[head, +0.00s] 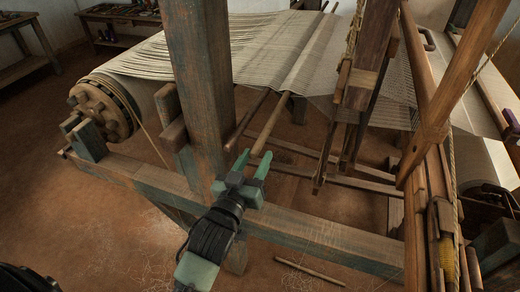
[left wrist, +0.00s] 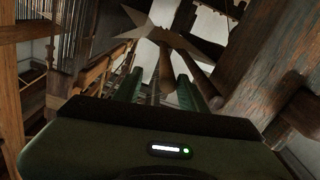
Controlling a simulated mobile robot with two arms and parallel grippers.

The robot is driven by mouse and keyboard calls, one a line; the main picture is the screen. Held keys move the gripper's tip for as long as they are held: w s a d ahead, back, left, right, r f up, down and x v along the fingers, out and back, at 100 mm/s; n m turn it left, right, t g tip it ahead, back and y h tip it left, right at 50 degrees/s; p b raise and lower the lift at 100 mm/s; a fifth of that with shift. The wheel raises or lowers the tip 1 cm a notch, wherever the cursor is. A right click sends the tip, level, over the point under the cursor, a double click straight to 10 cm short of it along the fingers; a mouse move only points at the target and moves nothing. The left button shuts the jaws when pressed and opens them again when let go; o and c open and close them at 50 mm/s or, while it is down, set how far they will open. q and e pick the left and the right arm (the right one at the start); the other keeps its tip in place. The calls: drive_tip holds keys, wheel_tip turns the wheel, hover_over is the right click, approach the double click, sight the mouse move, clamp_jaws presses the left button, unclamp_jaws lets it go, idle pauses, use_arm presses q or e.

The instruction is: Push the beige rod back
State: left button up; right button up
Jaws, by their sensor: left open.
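The beige rod (head: 270,126) slopes under the near part of the warp sheet, its near end low beside the thick post. My left gripper (head: 252,162) is open, with its two green fingers pointing up at this near end. In the head view the rod's end appears at or just above the gap between the fingertips; whether they touch cannot be told. In the left wrist view, a brown rod end (left wrist: 166,72) shows between the green fingers (left wrist: 160,88), apparently the same rod. My right gripper is not in view.
A darker rod (head: 246,121) runs beside the beige rod on the left. A thick post (head: 201,85) stands close left of my gripper, and a frame beam (head: 310,232) runs below it. Hanging wooden bars (head: 328,150) are to the right. The warp sheet (head: 255,50) stretches above.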

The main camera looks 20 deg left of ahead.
sight(260, 141)
use_arm(q)
drive_tip(key=s+d+f+m+g, duration=0.1)
drive_tip(key=s+f+g, duration=0.1)
drive_tip(key=f, duration=1.1)
drive_tip(key=s+d+f+m+g+b, duration=0.1)
drive_tip(key=s+f+g, duration=0.2)
drive_tip(key=f, duration=1.1)
drive_tip(key=shift+d+f+h, duration=0.15)
drive_tip(key=shift+f+h, duration=0.05)
drive_tip(key=shift+h, duration=0.1)
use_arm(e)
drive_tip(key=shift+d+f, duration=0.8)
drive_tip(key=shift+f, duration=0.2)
use_arm(q)
drive_tip(key=shift+s, duration=0.1)
